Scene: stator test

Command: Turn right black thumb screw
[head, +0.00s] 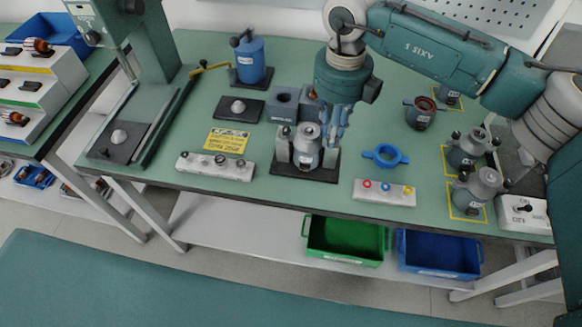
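A grey stator housing (307,141) stands upright in a fixture with a black base plate (300,174), near the front middle of the green table. A small dark thumb screw (285,131) shows on the fixture's left side. The right black thumb screw cannot be made out; my gripper covers the upper right of the fixture. My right gripper (334,126) has blue fingers pointing down at the fixture's right side, close to the housing. Whether its fingers are open, shut or touching the screw is too small to tell. My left gripper is not in view.
A blue ring part (385,156) and a button panel (385,193) lie right of the fixture. A grey block (285,104) stands behind it, and a white panel (215,167) lies left. More grey housings (466,149) stand at right. Green (346,238) and blue (437,253) bins sit below.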

